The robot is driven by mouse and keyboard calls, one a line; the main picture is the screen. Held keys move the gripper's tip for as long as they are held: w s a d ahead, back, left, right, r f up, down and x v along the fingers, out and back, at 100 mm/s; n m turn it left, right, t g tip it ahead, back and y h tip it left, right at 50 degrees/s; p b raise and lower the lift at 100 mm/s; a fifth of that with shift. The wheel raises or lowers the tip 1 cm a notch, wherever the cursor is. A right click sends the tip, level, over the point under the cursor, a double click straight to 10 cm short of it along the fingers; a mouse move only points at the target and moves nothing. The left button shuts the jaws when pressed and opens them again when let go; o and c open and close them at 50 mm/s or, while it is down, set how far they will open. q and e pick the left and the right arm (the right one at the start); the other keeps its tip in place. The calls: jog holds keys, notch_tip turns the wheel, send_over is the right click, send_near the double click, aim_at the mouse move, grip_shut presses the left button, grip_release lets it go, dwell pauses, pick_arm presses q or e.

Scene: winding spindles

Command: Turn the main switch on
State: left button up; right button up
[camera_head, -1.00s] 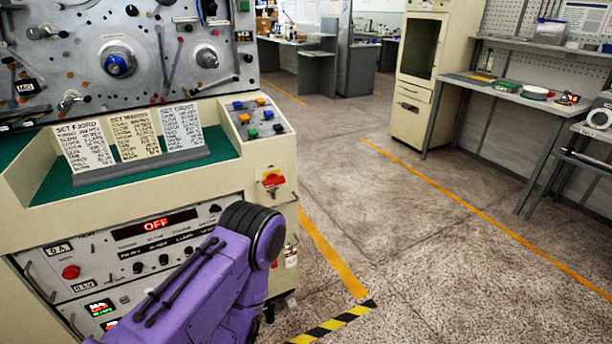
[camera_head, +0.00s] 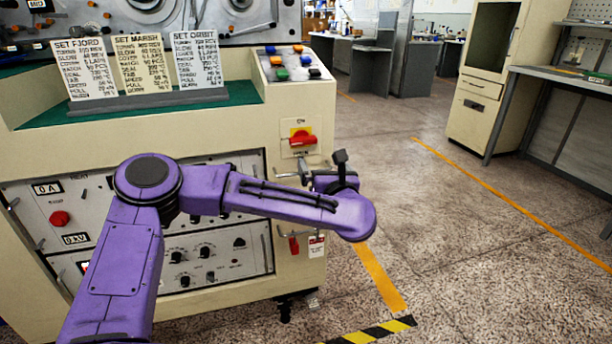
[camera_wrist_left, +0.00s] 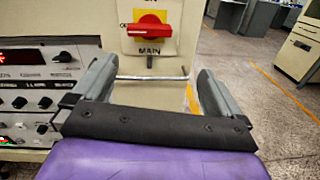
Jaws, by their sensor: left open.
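The main switch is a red rotary handle on a yellow plate (camera_head: 302,138), on the cream front panel of the machine. In the left wrist view, the switch (camera_wrist_left: 150,28) has its red handle lying horizontal, with the label MAIN below and part of an OFF label at its left. My left gripper (camera_head: 320,165) is just below the switch in the head view, partly hidden by my purple arm. In the left wrist view, my left gripper (camera_wrist_left: 154,80) is open, with its two grey fingers wide apart below the switch and nothing held. My right gripper is not in view.
A thin metal bar (camera_wrist_left: 150,77) runs across the panel below the switch, seen between the fingers. Coloured buttons (camera_head: 290,62) sit on the sloped console above. Instruction cards (camera_head: 143,63) stand at left. Open floor (camera_head: 450,220) lies to the right.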

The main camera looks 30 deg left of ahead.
aim_at(304, 142)
pick_arm(q)
jog(key=w+a, duration=0.2)
jog(key=a, duration=0.1)
jog(key=w+a+r+n, duration=0.1)
jog(key=w+a, duration=0.1)
jog(key=a, duration=0.1)
jog(key=w+a+n+g, duration=0.1)
jog(key=w+a, duration=0.1)
jog(key=a, duration=0.1)
jog(key=shift+w+a+r+y, duration=0.25)
jog(key=shift+r+y, duration=0.1)
jog(key=shift+y, duration=0.05)
jog(key=c, duration=0.9)
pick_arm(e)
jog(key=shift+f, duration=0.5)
